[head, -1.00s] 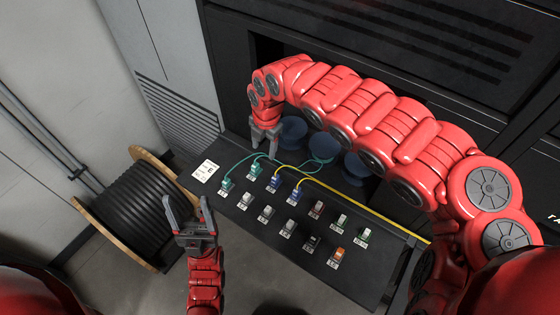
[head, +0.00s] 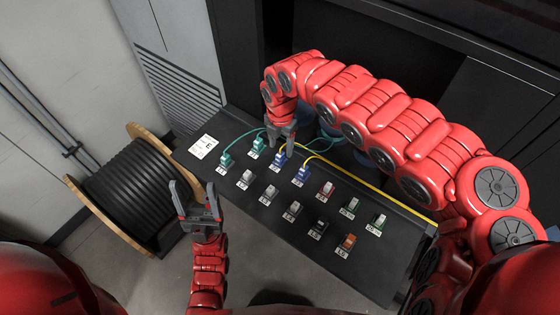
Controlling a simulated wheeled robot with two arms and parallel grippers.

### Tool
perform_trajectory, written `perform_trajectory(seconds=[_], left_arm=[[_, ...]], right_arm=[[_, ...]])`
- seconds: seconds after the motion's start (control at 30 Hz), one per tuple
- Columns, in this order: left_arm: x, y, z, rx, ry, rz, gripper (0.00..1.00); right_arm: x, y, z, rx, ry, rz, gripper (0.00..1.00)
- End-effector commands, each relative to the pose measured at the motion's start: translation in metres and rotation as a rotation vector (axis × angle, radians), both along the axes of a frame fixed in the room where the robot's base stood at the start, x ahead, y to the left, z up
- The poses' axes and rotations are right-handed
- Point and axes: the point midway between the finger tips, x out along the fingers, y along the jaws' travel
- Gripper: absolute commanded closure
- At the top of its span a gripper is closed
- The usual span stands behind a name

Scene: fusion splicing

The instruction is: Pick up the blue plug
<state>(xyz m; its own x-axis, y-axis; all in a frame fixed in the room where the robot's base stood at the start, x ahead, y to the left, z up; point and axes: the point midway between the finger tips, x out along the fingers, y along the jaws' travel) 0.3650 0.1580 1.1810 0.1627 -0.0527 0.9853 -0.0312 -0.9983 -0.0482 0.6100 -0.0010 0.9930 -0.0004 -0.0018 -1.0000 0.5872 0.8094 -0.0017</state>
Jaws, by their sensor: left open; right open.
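Two blue plugs with yellow cables sit on the dark panel (head: 250,215): one blue plug (head: 280,160) in the back row under my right gripper, and another blue plug (head: 302,175) to its right and nearer. My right gripper (head: 282,148) points down with its fingers open, just above and behind the first blue plug. Whether its fingers reach around that plug I cannot tell. My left gripper (head: 195,196) is open and empty, in front of the panel's left part and away from the plugs.
Teal plugs (head: 257,146) with teal cables stand to the left of the blue ones. Several grey, red, green, black and orange plugs (head: 347,243) fill the rest of the panel. A cable drum (head: 135,190) stands at left. Blue spools are partly hidden behind my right gripper.

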Motion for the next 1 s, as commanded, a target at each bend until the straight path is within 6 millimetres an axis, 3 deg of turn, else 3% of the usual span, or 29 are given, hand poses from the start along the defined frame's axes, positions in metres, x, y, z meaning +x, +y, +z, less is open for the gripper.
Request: perform_trajectory(seconds=[0.17, 0.43, 0.73, 1.0], left_arm=[[0.000, 0.000, 0.010, 0.000, 0.000, 0.000, 0.31], [0.000, 0.000, 0.022, 0.000, 0.000, 0.000, 0.31], [0.000, 0.000, 0.022, 0.000, 0.000, 0.000, 0.31], [0.000, 0.000, 0.022, 0.000, 0.000, 0.000, 0.31]], right_arm=[[0.001, 0.001, -0.008, 0.000, 0.000, 0.000, 0.40], [0.003, 0.001, -0.045, 0.002, -0.002, -0.001, 0.40], [0.004, 0.000, -0.052, 0.001, -0.005, -0.002, 0.40], [0.004, 0.000, -0.052, 0.002, -0.004, -0.002, 0.87]])
